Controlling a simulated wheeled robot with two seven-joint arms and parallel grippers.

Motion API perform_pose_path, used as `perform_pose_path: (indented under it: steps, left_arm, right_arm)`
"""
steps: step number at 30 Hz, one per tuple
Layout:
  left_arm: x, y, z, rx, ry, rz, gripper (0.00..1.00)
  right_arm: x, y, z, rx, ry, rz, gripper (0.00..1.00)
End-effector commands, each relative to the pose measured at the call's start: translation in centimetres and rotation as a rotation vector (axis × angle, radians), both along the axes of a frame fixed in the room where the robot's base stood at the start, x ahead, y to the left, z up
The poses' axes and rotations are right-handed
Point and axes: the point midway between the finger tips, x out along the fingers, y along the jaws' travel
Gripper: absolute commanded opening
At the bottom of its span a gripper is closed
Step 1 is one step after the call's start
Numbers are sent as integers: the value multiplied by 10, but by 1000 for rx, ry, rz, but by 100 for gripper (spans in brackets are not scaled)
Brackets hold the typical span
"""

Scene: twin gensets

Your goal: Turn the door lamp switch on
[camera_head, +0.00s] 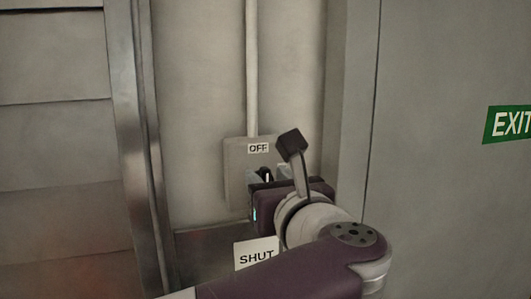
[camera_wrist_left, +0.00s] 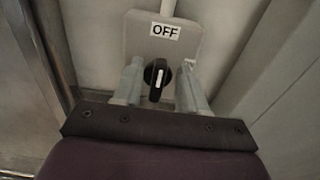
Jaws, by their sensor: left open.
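The door lamp switch is a grey wall plate (camera_head: 236,162) with an OFF label at its top and a black rotary knob (camera_head: 266,174). In the left wrist view the plate (camera_wrist_left: 160,46) is ahead, and the knob (camera_wrist_left: 156,74) stands close to upright with a pale mark on it. My left gripper (camera_head: 269,178) is in front of the plate, partly hidden by its own wrist. In the left wrist view its open fingers (camera_wrist_left: 161,86) are on either side of the knob, with gaps visible. My right gripper is not in view.
A conduit (camera_head: 252,70) runs up the wall from the plate. A SHUT label (camera_head: 256,253) is below it. A metal post (camera_head: 135,120) stands left, and a grey door (camera_head: 440,190) with a green EXIT sign (camera_head: 508,123) is right.

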Motion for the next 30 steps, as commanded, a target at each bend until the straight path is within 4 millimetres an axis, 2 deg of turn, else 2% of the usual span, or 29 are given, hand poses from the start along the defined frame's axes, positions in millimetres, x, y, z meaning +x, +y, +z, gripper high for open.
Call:
perform_pose_path:
  steps: [1, 6, 14, 15, 17, 18, 19, 30]
  left_arm:
    - [7, 2, 4, 1, 0, 3, 42]
    - [19, 6, 1, 2, 0, 0, 42]
    - [21, 6, -1, 2, 0, -1, 42]
    - [21, 6, -1, 3, -1, -1, 38]
    - [21, 6, -1, 3, -1, -1, 19]
    - [21, 6, -1, 3, -1, -1, 6]
    - [21, 6, -1, 3, -1, -1, 0]
    - [21, 6, -2, 39, 10, -1, 0]
  right_arm:
    - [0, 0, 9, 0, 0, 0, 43]
    - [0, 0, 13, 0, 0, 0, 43]
    - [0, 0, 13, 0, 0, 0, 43]
    - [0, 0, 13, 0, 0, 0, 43]
    - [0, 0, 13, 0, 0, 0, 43]
    - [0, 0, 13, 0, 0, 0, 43]
    - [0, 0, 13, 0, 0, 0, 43]
    - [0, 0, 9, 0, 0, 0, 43]
